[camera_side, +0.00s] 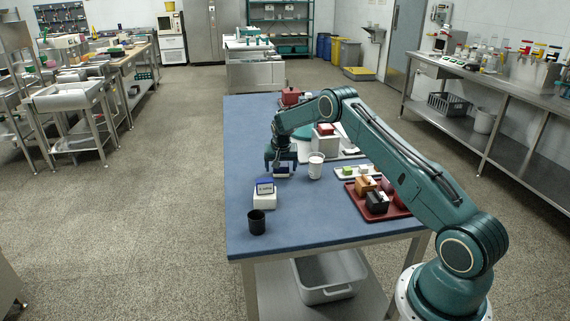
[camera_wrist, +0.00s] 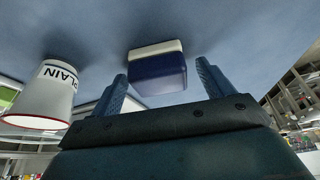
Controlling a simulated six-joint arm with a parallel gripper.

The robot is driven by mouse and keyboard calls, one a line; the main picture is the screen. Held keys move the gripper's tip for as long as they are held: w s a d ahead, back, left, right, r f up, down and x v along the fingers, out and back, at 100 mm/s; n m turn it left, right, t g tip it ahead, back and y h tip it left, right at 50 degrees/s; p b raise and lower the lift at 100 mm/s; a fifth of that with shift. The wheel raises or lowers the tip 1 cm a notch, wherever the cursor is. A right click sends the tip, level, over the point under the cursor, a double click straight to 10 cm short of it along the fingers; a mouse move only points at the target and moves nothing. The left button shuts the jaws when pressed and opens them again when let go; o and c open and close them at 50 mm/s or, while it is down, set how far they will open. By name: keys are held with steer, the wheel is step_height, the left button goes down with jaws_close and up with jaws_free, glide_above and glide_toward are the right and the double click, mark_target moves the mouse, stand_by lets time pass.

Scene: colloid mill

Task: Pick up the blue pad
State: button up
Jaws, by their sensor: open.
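The blue pad (camera_wrist: 158,72) is a dark blue block with a white layer, seen in the wrist view just beyond and between my fingertips. In the side view the blue-and-white pad (camera_side: 282,173) sits on the blue table top, partly hidden under my gripper (camera_side: 281,163). My gripper (camera_wrist: 162,75) is open, with one finger toward each side of the pad. No grip on it shows; whether a finger touches it I cannot tell.
A white cup (camera_side: 316,166) marked PLAIN stands close by, right of my gripper. A red tray (camera_side: 400,210) with blocks lies right.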

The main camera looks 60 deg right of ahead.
steer(key=shift+f, duration=0.1)
stand_by(0.4)
steer(key=c, duration=1.1)
step_height(320, 180, up, 20)
stand_by(0.6)
